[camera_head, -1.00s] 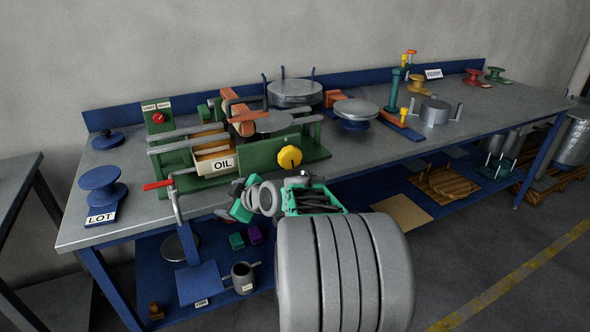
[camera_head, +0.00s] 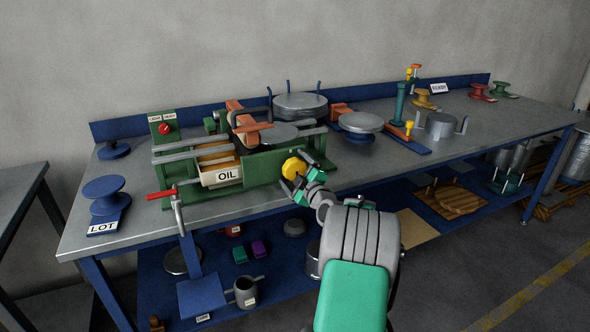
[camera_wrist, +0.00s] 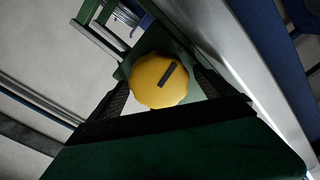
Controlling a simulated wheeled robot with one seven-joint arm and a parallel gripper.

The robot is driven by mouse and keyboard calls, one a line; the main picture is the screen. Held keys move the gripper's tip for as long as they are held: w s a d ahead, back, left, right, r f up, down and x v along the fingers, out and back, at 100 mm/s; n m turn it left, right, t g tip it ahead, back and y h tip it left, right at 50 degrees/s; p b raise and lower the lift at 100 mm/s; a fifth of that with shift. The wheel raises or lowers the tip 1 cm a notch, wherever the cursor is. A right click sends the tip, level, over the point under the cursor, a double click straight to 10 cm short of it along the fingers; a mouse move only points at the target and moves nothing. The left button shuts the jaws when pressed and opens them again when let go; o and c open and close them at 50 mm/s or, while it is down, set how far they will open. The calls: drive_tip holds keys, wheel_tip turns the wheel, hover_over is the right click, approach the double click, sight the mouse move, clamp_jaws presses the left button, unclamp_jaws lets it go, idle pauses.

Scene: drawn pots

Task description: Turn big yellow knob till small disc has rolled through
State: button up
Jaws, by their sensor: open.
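The big yellow knob (camera_head: 293,168) sits on the front of the green machine (camera_head: 262,170). In the wrist view the knob (camera_wrist: 158,80) fills the middle, with a dark slanted mark on its face. My gripper (camera_head: 297,182) is open at the knob; its two dark fingers show on either side of the knob in the wrist view (camera_wrist: 160,95). I cannot tell whether they touch it.
An OIL box (camera_head: 220,172) and a red-handled crank (camera_head: 162,194) are left of the knob. A larger grey disc on a blue stand (camera_head: 360,123) is to the right. The bench front (camera_head: 400,165) is clear right of my gripper. A lower shelf holds loose parts.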

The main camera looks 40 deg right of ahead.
drive_tip(key=c, duration=1.3)
drive_tip(key=shift+s, duration=0.1)
drive_tip(key=shift+c, duration=0.3)
drive_tip(key=shift+b, duration=0.35)
